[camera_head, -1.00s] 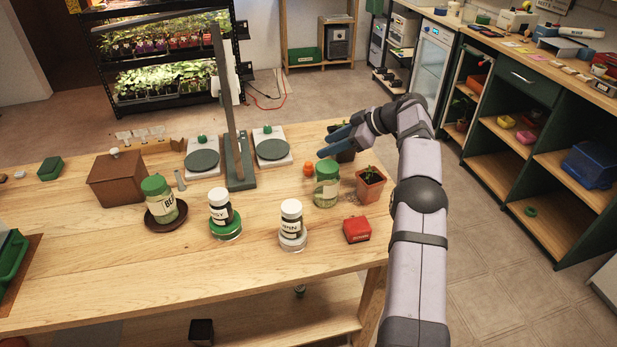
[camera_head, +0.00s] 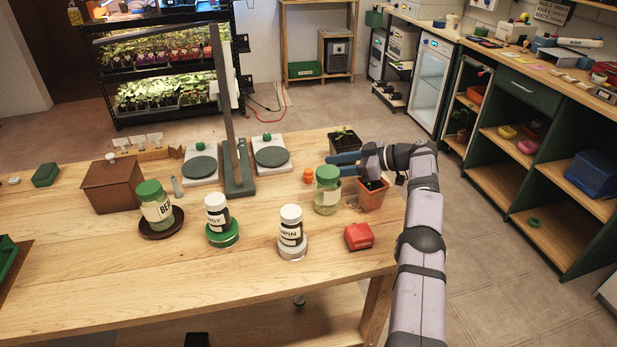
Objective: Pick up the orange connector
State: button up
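The small orange connector (camera_head: 308,176) stands on the wooden table, just left of a green-lidded glass jar (camera_head: 327,190). My gripper (camera_head: 338,164) is to the right of the connector and a little above the table, behind the jar. Its two blue fingers point left toward the connector, with a gap visible between them. I see nothing between the fingers. The connector is apart from the fingers and in full view.
A terracotta pot with a seedling (camera_head: 371,194) stands below my wrist, and a dark pot (camera_head: 345,140) stands behind my fingers. A white scale (camera_head: 272,155) and an upright stand (camera_head: 238,180) are to the left. A red box (camera_head: 359,236) sits in front.

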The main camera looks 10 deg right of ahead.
aim_at(310, 171)
jog(key=shift+x, duration=2.55)
jog(key=shift+s+f, duration=0.15)
jog(key=shift+f, duration=0.05)
jog(key=c, duration=1.1)
